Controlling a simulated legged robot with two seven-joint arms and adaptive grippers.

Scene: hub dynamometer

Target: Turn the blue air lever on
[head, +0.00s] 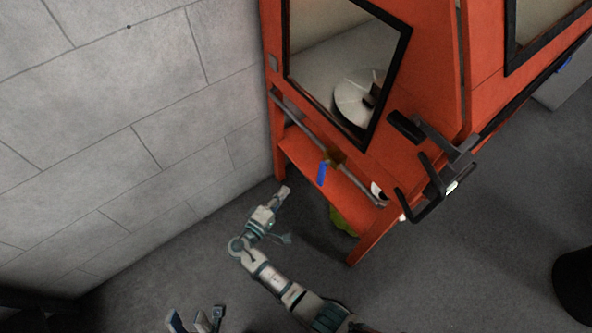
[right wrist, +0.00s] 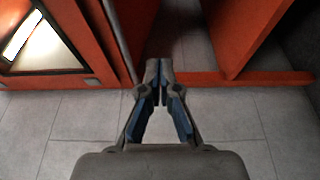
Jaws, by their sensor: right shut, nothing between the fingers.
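The blue air lever (head: 322,173) is small and hangs down from the grey pipe (head: 357,183) that runs along the lower front of the orange machine (head: 430,90). My right gripper (head: 284,190) is left of the lever and apart from it, near the machine's left leg. In the right wrist view my right gripper (right wrist: 158,69) is shut and empty, its fingertips together in front of orange panels. The lever cannot be made out in that view. My left gripper (head: 196,318) is at the bottom edge of the head view, far from the lever, with its fingers apart.
A grey block wall (head: 130,110) stands left of the machine. A dark handle frame (head: 430,185) juts out at the machine's right front. A yellow-green thing (head: 343,221) lies beneath the machine. A dark round object (head: 574,285) stands at lower right. The grey floor (head: 450,280) between is clear.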

